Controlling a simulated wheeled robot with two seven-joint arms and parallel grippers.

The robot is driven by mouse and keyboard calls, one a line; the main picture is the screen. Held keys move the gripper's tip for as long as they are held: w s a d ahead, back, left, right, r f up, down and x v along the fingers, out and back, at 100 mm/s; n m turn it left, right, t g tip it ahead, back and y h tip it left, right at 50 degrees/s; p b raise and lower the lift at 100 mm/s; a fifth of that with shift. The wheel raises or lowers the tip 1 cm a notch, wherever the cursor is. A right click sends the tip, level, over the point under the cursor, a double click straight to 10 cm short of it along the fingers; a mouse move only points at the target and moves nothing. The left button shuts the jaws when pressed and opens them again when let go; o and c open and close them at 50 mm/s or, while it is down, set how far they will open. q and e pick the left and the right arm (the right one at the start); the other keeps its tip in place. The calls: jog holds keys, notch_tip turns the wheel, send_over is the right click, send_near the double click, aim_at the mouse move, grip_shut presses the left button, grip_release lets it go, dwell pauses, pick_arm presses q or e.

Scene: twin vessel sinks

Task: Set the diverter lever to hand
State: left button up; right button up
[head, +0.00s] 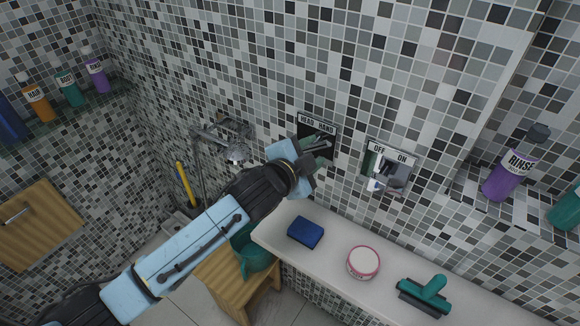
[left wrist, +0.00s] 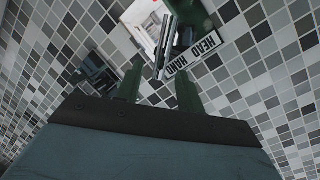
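The diverter plate (head: 318,124), labelled HEAD and HAND, is on the mosaic wall in the head view. Its label (left wrist: 194,54) also shows in the left wrist view. My left gripper (head: 322,152) is right in front of the plate and covers its lower part. In the left wrist view, my left gripper's green fingers (left wrist: 160,70) stand apart. A slim metal bar (left wrist: 164,50), seemingly the lever, shows between their tips, near the HAND end of the label. I cannot tell whether a finger touches it. My right gripper is not in view.
A ledge below holds a blue sponge (head: 306,232), a round pink-rimmed tin (head: 363,262) and a green squeegee (head: 428,293). A shower head (head: 236,153) hangs left of my gripper. A wooden stool (head: 222,277) stands below.

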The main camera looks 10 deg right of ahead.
pick_arm(q)
jog(key=v, duration=1)
